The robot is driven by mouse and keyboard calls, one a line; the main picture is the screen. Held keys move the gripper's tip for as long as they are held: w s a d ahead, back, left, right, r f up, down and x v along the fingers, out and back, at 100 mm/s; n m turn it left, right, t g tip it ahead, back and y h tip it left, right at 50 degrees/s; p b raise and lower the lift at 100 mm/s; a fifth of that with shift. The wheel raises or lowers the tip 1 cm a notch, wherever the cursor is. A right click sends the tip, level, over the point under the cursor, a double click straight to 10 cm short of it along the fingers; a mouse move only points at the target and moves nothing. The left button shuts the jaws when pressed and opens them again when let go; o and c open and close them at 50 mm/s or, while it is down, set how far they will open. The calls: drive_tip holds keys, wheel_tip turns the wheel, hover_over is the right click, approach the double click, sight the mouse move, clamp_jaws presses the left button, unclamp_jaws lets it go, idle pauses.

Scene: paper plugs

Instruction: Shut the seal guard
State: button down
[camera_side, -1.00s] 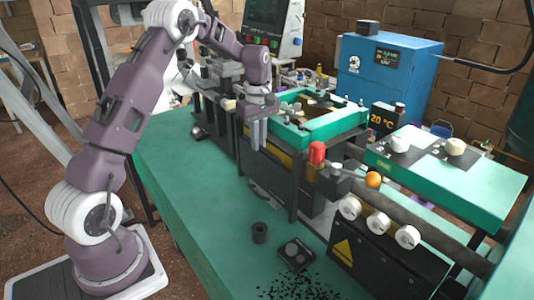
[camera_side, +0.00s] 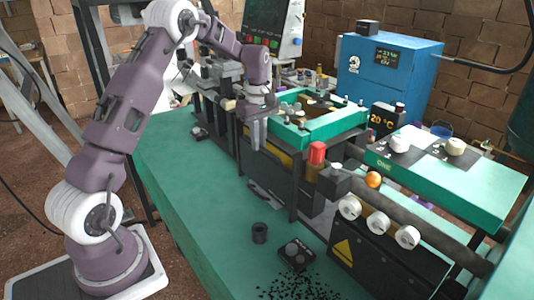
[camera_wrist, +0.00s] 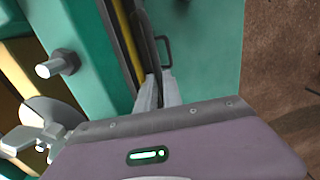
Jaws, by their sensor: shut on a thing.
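My gripper (camera_side: 254,148) points down at the front side of the green-framed machine in the side view. In the wrist view, my gripper (camera_wrist: 159,88) has its pale fingers close together on the edge of a thin dark panel with a yellow strip, which looks like the seal guard (camera_wrist: 136,40). A dark loop handle (camera_wrist: 168,48) shows just beyond the fingertips. In the side view my arm and fingers cover part of the panel, and its exact angle cannot be told.
The green-framed machine (camera_side: 340,122) stands right of my gripper.

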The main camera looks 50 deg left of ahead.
drive_tip(key=shift+r, duration=0.1)
idle(0.5)
drive_tip(key=shift+r, duration=3.6)
drive_tip(key=c, duration=1.7)
unclamp_jaws()
drive_tip(key=shift+o, duration=0.3)
wheel_tip(320, 180, up, 7)
